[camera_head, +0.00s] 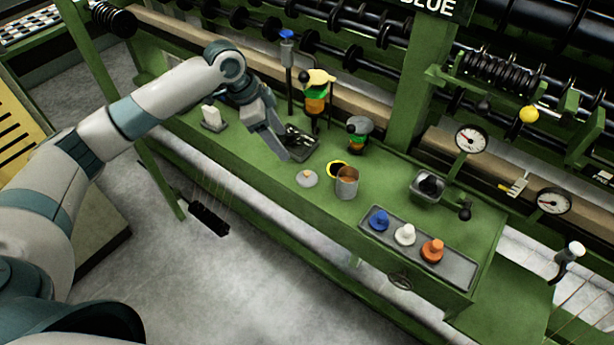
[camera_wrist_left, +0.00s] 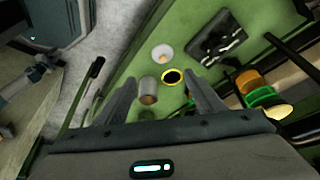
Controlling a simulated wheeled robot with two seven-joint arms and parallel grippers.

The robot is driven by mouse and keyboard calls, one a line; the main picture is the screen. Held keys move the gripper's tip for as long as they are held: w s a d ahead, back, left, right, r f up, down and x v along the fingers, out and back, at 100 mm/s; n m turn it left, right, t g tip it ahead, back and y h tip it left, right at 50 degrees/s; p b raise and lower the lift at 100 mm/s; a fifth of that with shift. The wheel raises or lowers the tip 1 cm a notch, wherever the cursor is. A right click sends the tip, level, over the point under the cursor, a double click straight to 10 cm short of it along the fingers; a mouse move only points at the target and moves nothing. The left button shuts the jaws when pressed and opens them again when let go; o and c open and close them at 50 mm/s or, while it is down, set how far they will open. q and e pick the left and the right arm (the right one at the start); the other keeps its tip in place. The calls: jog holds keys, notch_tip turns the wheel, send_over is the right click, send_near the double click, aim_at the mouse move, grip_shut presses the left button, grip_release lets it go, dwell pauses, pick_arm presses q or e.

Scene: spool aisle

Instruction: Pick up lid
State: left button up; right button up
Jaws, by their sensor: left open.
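The lid (camera_head: 306,178) is a pale grey disc with a small tan knob, lying flat on the green bench top. It also shows in the left wrist view (camera_wrist_left: 162,53), beyond the fingertips. Beside it stands an open grey can (camera_head: 347,187) with brown contents, also in the left wrist view (camera_wrist_left: 148,86). My left gripper (camera_head: 281,153) is open and empty, above the bench and up and left of the lid in the head view. Its two spread fingers show in the left wrist view (camera_wrist_left: 163,84). My right gripper is not in view.
A yellow ring (camera_head: 331,164) lies behind the can. A dark tray (camera_head: 309,152) of small metal parts, bird-like figures (camera_head: 358,134) and a post (camera_head: 290,80) stand behind. A tray (camera_head: 459,272) with blue, white and orange knobbed pieces sits right. Bench left of the lid is clear.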

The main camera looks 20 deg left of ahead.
pick_arm(q)
jog(key=p, duration=0.3)
send_near(303, 175)
jog(key=shift+s+d+f, duration=0.15)
jog(key=shift+s+d, duration=0.05)
jog(key=shift+d, duration=0.3)
jog(key=shift+s+d+f, duration=0.15)
jog(key=shift+s+d, duration=0.05)
jog(key=shift+d, duration=0.25)
jog(key=shift+w+d+f, duration=0.1)
jog(key=shift+d+f, duration=0.1)
jog(key=shift+f, duration=0.5)
jog(key=shift+w+d+f+p, duration=0.2)
jog(key=shift+f+p, duration=0.15)
jog(key=shift+f, duration=0.1)
jog(key=x, duration=0.1)
jog(key=p+x, duration=0.1)
jog(key=shift+w+f, duration=0.3)
jog(key=shift+f, duration=0.1)
jog(key=shift+d+f, duration=0.15)
jog(key=shift+f, duration=0.45)
